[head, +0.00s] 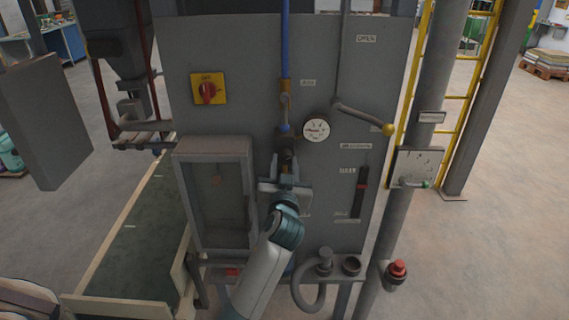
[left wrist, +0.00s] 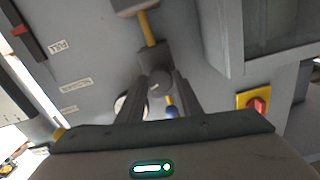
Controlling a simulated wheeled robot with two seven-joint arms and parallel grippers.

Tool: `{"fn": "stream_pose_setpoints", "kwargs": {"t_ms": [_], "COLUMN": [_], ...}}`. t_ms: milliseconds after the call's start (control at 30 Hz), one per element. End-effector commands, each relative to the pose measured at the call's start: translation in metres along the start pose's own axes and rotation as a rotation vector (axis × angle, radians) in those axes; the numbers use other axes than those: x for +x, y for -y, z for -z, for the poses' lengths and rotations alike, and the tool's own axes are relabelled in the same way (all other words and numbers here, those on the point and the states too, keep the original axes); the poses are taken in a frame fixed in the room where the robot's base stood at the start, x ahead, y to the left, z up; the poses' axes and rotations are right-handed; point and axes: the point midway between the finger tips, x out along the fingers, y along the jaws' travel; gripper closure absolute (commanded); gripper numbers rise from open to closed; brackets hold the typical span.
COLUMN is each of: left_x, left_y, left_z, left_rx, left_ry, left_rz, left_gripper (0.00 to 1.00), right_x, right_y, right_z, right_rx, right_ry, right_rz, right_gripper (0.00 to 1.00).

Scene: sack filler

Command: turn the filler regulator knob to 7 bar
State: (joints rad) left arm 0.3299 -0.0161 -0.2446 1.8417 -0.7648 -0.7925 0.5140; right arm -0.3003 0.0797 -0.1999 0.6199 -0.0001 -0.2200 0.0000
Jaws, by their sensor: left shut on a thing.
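The dark regulator knob (head: 287,157) sits on the front of the grey filler cabinet, below a blue pipe. My left gripper (head: 286,172) reaches up to it from below and is shut on it. In the left wrist view, the two fingers of my left gripper (left wrist: 161,92) stand on either side of the grey round knob (left wrist: 158,80). The white round pressure gauge (head: 316,129) is up and right of the knob. Its needle and numbers are too small to read. In the left wrist view the gauge (left wrist: 122,106) is partly hidden by a finger. My right gripper is not in view.
A clear-fronted box (head: 215,200) stands out left of the knob. A lever with a yellow ball (head: 389,129) juts out at the right. A red and yellow switch (head: 208,89) is up left. A pipe and fittings (head: 324,262) are below.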

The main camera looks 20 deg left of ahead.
Motion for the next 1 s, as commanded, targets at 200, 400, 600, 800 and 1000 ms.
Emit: {"fn": "stream_pose_setpoints", "kwargs": {"t_ms": [200,400,600,800,1000], "left_x": [0.0,0.0,0.0,0.0,0.001], "left_y": [0.001,0.001,0.002,0.002,0.003], "left_z": [0.002,0.003,0.002,0.002,0.002], "left_rx": [0.169,0.357,0.548,0.738,0.928], "left_ry": [0.0,0.0,0.0,-0.001,-0.001], "left_rz": [0.001,0.0,0.001,0.001,0.001], "left_gripper": [0.91,0.91,0.91,0.91,0.91], "right_x": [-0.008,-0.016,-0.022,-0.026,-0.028], "right_y": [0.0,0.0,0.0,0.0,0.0], "right_z": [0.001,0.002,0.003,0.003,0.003], "right_rx": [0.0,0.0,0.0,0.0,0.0], "right_ry": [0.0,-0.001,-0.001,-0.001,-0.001], "right_rz": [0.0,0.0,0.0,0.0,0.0], "right_gripper": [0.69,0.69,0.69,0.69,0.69]}}
